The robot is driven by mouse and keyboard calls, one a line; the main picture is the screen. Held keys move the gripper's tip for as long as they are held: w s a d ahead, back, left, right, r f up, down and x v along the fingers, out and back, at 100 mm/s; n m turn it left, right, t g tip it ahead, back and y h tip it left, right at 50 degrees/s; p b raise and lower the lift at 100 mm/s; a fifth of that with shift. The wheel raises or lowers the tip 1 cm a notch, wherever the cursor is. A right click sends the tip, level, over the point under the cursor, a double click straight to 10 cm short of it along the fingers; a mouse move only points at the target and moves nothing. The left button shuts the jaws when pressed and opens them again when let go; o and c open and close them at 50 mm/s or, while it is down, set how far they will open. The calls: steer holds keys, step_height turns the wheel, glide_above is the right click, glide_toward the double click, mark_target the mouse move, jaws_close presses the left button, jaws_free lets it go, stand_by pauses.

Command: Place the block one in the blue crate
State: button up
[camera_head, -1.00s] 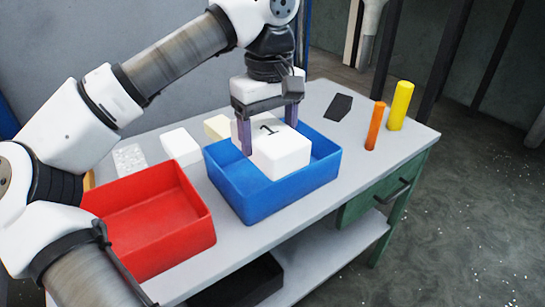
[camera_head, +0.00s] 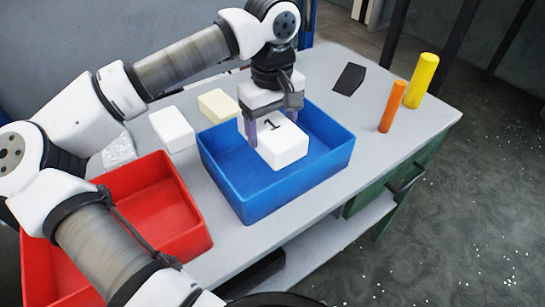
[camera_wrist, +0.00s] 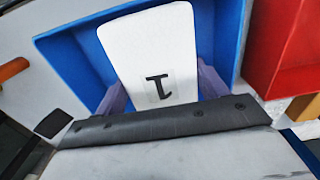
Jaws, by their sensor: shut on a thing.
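Block one (camera_head: 284,150) is a white block with a black "1" on its top. My gripper (camera_head: 266,132) is shut on it, with one purple finger on each side. The block is within the walls of the blue crate (camera_head: 243,201), near its middle; whether it touches the crate's floor I cannot tell. In the wrist view block one (camera_wrist: 150,50) lies between the two fingers (camera_wrist: 162,88), with the blue crate (camera_wrist: 72,62) around it.
A red crate (camera_head: 183,245) stands left of the blue one. White (camera_head: 172,130) and cream (camera_head: 217,105) blocks lie behind. An orange cylinder (camera_head: 392,107), a yellow cylinder (camera_head: 421,81) and a dark flat piece (camera_head: 349,79) are on the right. The table's right front is clear.

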step_height(320, 180, down, 11)
steer(key=shift+r+p, duration=0.1)
steer(key=shift+p, duration=0.9)
steer(key=o, duration=1)
steer(key=shift+c, duration=0.2)
step_height(320, 180, up, 12)
steer(key=b, duration=0.3)
